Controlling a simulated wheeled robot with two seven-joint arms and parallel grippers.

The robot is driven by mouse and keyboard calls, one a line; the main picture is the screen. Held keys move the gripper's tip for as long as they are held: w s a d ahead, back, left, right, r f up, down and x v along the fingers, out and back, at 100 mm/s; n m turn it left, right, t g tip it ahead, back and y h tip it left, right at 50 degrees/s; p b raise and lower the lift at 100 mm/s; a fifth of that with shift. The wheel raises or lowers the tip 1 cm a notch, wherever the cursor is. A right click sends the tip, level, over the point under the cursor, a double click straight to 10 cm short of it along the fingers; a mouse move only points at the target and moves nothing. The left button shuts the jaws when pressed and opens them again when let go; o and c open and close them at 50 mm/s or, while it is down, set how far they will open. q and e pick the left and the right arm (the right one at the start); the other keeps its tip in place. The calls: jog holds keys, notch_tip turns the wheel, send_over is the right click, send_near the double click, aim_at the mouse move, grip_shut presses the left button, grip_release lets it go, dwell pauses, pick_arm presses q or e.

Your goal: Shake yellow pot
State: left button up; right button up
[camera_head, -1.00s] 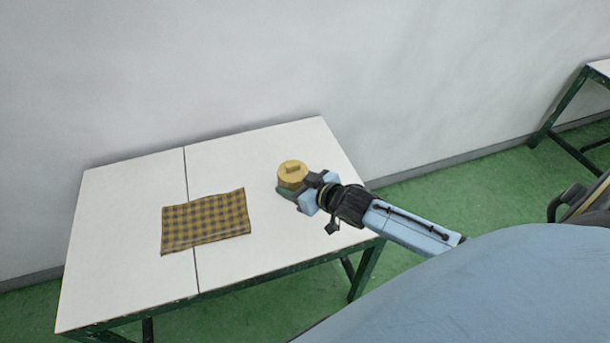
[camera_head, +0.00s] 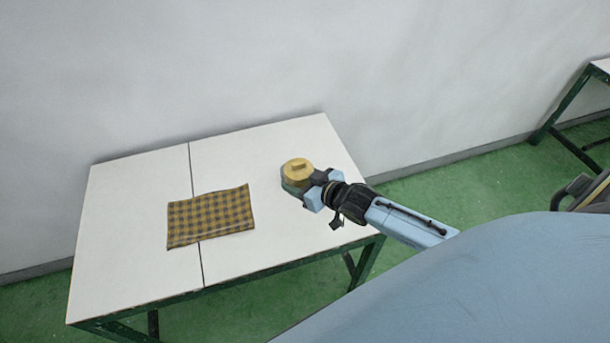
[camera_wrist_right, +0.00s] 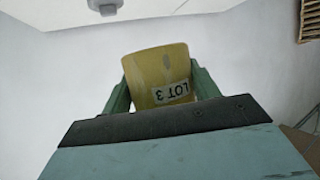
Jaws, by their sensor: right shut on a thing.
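The yellow pot (camera_head: 297,166) with a round lid and a raised bar handle is near the back right of the white table. My right gripper (camera_head: 298,186) is shut on it, with a green finger along its lower side. In the right wrist view the pot (camera_wrist_right: 158,65) sits between the two green fingers of my right gripper (camera_wrist_right: 160,85); a label reading "LOT 3" faces the camera. The pot looks roughly upright in the head view. I cannot tell whether its base touches the table. My left gripper is not in view.
A yellow and dark checkered cloth (camera_head: 211,217) lies flat on the white table (camera_head: 130,225), left of the pot. The table is otherwise clear. A wall (camera_head: 250,60) stands behind it. Another table (camera_head: 598,68) is at the far right.

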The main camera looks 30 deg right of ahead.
jog(key=d, duration=0.6)
jog(key=a+p, duration=0.2)
jog(key=a, duration=0.5)
jog(key=shift+r, duration=0.15)
jog(key=d, duration=0.7)
jog(key=a, duration=0.7)
jog(key=d, duration=0.7)
jog(key=a, duration=0.6)
jog(key=shift+a, duration=0.4)
jog(key=d, duration=0.7)
jog(key=a, duration=0.7)
jog(key=shift+a, duration=0.1)
jog(key=d+b, duration=0.1)
jog(key=d, duration=0.6)
jog(key=a+p, duration=0.1)
jog(key=a, duration=0.6)
jog(key=shift+d, duration=1.85)
jog(key=shift+a, duration=0.1)
